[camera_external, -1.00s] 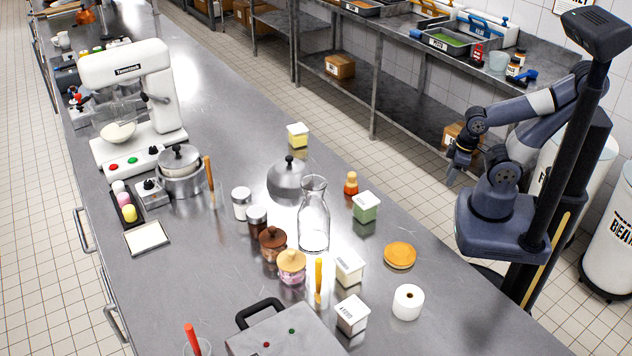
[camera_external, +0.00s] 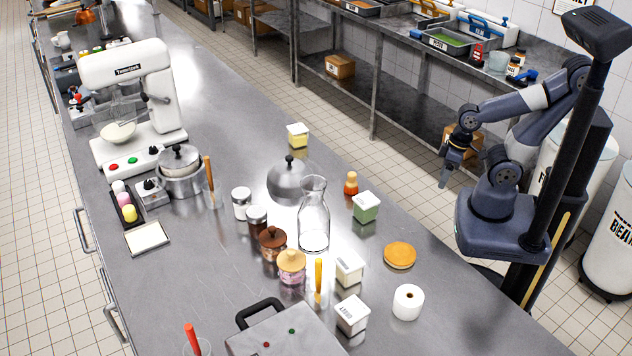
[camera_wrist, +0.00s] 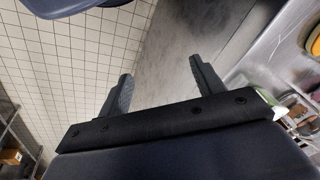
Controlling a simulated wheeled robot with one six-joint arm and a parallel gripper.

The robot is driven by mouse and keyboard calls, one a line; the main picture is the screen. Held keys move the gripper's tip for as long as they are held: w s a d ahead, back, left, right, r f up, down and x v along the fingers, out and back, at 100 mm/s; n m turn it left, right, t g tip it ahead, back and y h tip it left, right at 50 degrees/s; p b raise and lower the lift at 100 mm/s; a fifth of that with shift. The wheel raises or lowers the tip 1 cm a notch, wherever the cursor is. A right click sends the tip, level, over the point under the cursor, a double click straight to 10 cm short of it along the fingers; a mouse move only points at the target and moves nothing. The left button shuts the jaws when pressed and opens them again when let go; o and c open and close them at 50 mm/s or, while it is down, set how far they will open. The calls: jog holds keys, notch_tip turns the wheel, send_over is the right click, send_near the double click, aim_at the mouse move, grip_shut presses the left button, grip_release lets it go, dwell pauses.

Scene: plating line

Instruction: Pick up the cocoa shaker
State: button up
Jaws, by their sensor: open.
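A dark brown shaker with a metal lid (camera_external: 257,220), which looks like the cocoa shaker, stands upright on the steel counter (camera_external: 205,265). It is between a similar white-filled shaker (camera_external: 242,204) and a jar with a brown knobbed lid (camera_external: 272,243). My gripper (camera_external: 446,182) is beyond the counter's right edge, over the aisle, pointing down and well apart from the shaker. In the wrist view my gripper (camera_wrist: 160,70) has its two fingers spread with nothing between them. I cannot make out the shaker in the wrist view.
A glass carafe (camera_external: 313,222), a metal dome (camera_external: 289,180) and a pink jar with a tan lid (camera_external: 291,267) stand near the shaker. Toward my side are an orange-brown disc (camera_external: 399,255), a green box (camera_external: 366,206) and a white roll (camera_external: 408,302). The counter left of the shaker is mostly bare.

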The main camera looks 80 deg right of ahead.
jog(key=w+a+r+m+t+y, duration=0.1)
jog(key=w+a+m, duration=0.3)
jog(key=w, duration=0.4)
jog(key=w+a+r+m+t+y, duration=0.1)
jog(key=w+a+r+m+y, duration=0.2)
jog(key=w+a, duration=0.3)
jog(key=w+a+r+m+t+y, duration=0.1)
jog(key=w+a+r+m+y, duration=0.2)
jog(key=w+a, duration=0.3)
jog(key=shift+w+m, duration=0.9)
jog(key=shift+w, duration=1.7)
jog(key=w+a+m+t+y, duration=0.2)
jog(key=w+a+m, duration=0.3)
jog(key=w, duration=0.5)
jog(key=m+t, duration=0.3)
jog(key=m, duration=0.6)
send_near(257, 217)
jog(key=d+f, duration=0.1)
jog(key=d, duration=0.1)
jog(key=p+x, duration=0.1)
jog(key=x, duration=0.4)
jog(key=shift+w+f, duration=0.25)
jog(key=shift+w, duration=0.15)
jog(key=shift+f+p+x, duration=0.15)
jog(key=shift+p+x, duration=0.6)
jog(key=shift+x, duration=0.55)
jog(key=shift+f+p+x, duration=0.15)
jog(key=shift+p+x, duration=0.55)
jog(key=shift+x, duration=0.6)
